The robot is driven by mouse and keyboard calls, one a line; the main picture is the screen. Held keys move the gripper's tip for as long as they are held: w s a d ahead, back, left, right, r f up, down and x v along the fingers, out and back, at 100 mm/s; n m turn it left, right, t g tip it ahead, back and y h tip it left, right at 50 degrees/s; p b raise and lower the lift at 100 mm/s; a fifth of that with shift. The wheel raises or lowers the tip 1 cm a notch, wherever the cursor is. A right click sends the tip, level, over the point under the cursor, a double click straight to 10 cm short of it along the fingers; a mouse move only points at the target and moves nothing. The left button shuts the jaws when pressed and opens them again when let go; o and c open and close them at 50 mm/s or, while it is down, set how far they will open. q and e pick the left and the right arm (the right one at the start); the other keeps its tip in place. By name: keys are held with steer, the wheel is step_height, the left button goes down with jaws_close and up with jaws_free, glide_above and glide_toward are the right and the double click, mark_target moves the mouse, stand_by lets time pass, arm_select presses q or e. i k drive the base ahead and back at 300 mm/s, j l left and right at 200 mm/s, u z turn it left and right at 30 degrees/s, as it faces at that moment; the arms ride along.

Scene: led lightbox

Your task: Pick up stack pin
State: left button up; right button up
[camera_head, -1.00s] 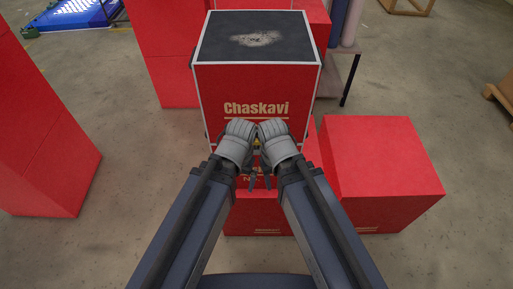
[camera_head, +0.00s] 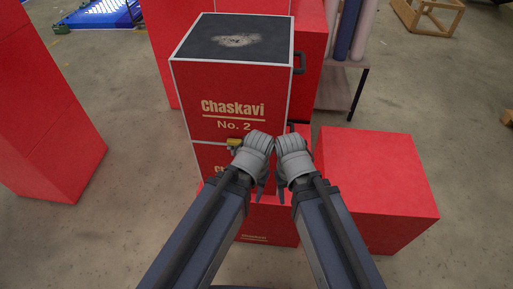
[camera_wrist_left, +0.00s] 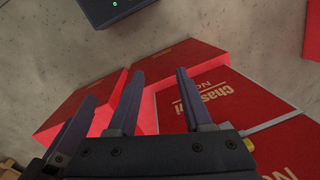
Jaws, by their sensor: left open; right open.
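A small brass-yellow piece (camera_head: 234,144), which may be the stack pin, sits at the seam below the upper Chaskavi No. 2 box (camera_head: 190,100). It is partly covered by my left gripper (camera_head: 262,190), which is just to its right in the head view. A small yellow piece (camera_wrist_left: 249,144) also shows at the edge of my left gripper (camera_wrist_left: 158,100) in the left wrist view. That gripper is open, with nothing seen between its fingers. My right gripper (camera_head: 281,186) is open and close beside the left one. I cannot tell whether either touches a box.
A low red box (camera_head: 380,175) stands to the right, and a tall red box (camera_head: 50,110) at the left. A black handle (camera_head: 299,63) is on the stack's right side. Rolls (camera_head: 348,28) stand on a rack behind. Concrete floor (camera_head: 130,150) is clear left of the stack.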

mark_target(233, 142)
steer(key=l, duration=0.55)
steer(key=k+l, duration=0.15)
steer(key=l, duration=0.35)
steer(key=l+u, duration=0.1)
steer(key=l, duration=0.45)
